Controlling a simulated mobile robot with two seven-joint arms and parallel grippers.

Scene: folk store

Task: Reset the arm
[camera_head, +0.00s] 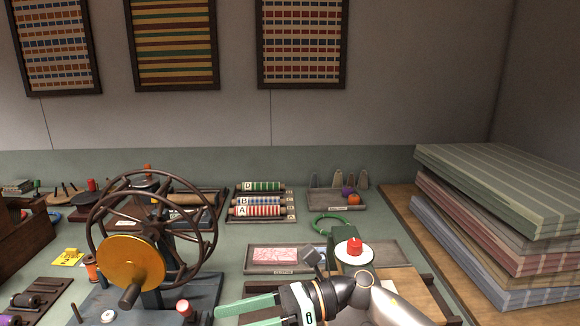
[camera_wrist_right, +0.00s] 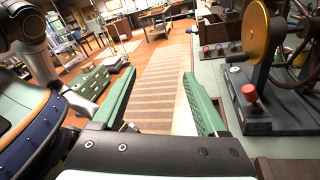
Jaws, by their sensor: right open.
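My right arm comes in from the bottom right of the head view. Its gripper (camera_head: 232,312) has two green fingers that point left, spread apart with nothing between them. In the right wrist view the same gripper (camera_wrist_right: 160,108) is open and empty, with the floor and a striped runner beyond it. The gripper is in front of the table, close to the base of a spinning-wheel device (camera_head: 135,262). My left gripper is in neither view.
The device also shows at the right of the wrist view (camera_wrist_right: 262,70). A red object on a white disc (camera_head: 354,247) stands behind my right arm. Folded striped cloth (camera_head: 500,215) is stacked at the right. Trays with rolls (camera_head: 262,213) lie further back.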

